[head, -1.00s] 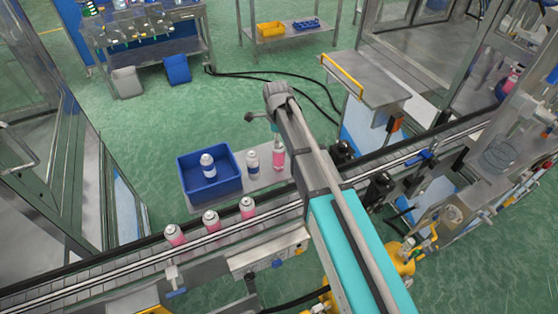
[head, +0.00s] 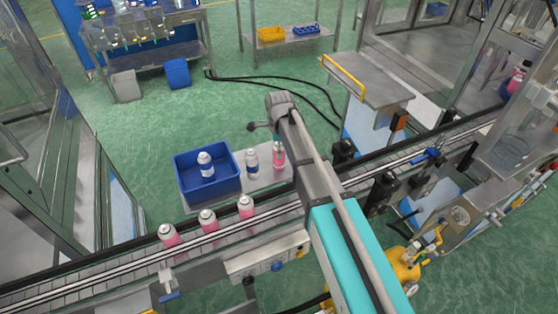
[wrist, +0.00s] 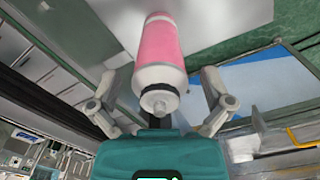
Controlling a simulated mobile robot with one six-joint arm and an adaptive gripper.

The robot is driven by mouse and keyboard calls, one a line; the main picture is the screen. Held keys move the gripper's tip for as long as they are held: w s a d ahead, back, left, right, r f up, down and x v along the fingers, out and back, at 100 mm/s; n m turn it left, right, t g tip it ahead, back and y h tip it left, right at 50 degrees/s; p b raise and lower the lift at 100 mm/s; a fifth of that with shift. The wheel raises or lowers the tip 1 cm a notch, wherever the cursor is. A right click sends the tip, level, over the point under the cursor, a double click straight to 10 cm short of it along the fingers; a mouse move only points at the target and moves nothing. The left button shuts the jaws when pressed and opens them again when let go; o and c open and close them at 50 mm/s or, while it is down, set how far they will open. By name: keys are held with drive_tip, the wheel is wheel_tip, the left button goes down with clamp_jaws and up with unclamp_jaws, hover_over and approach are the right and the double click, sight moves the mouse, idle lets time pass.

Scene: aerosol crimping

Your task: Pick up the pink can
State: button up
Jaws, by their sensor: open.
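My gripper (wrist: 160,95) is open, with one finger on each side of the can's top end. A gap shows between each finger and the can. In the head view the fingers are too hidden by my arm to make out.
Three pink cans (head: 207,219) stand on the conveyor (head: 115,262) in front of the table.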

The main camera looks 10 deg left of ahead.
drive_tip(key=shift+c, duration=0.3)
drive_tip(key=c, duration=1.1)
drive_tip(key=shift+r, duration=0.15)
wheel_tip(320, 180, up, 3)
drive_tip(key=p, duration=0.3)
drive_tip(key=s+r+p, duration=0.3)
drive_tip(key=s, duration=0.1)
drive_tip(key=s+r+p, duration=0.3)
drive_tip(key=s, duration=0.2)
drive_tip(key=s+r+p, duration=0.3)
drive_tip(key=s+p, duration=0.1)
drive_tip(key=s, duration=0.1)
drive_tip(key=shift+a+r, duration=0.2)
drive_tip(key=shift+r, duration=0.2)
